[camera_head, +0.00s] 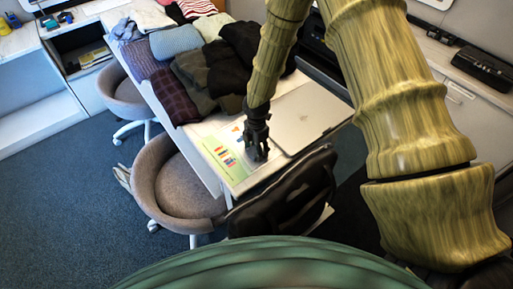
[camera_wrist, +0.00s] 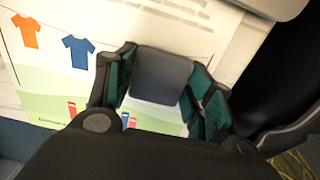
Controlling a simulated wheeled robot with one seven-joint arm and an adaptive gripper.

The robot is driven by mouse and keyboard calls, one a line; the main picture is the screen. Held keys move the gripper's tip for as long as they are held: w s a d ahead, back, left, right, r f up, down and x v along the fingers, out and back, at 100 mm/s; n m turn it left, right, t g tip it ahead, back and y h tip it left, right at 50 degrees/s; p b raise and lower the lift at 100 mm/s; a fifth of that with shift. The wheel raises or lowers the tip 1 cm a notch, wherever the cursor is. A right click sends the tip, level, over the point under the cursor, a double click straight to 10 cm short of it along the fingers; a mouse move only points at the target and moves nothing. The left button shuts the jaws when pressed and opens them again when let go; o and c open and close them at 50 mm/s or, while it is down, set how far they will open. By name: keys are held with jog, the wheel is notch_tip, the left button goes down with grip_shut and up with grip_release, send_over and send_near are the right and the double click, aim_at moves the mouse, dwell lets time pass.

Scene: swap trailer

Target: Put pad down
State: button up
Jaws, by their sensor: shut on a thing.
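A dark grey pad (camera_wrist: 162,76), square with rounded corners, sits between the fingers of my gripper (camera_wrist: 160,88) in the wrist view. The gripper is shut on it, with a finger on each side. Behind the pad lies a printed sheet with shirt pictures (camera_wrist: 30,75). In the head view my gripper (camera_head: 257,142) points down over the right part of this sheet (camera_head: 212,142), near the table's front end. The pad cannot be made out clearly there. I cannot tell whether the pad touches the sheet.
A closed silver laptop (camera_head: 308,115) lies right of my gripper. Several folded clothes (camera_head: 205,72) cover the back of the white table (camera_head: 176,125). A grey chair (camera_head: 178,185) stands at its left side, and a black bag or chair back (camera_head: 285,195) is in front.

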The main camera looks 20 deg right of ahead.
jog(key=shift+f, duration=0.1)
jog(key=o, duration=1.1)
jog(key=shift+c, duration=0.2)
notch_tip(320, 180, up, 12)
jog(key=b, duration=0.2)
jog(key=shift+b, duration=0.3)
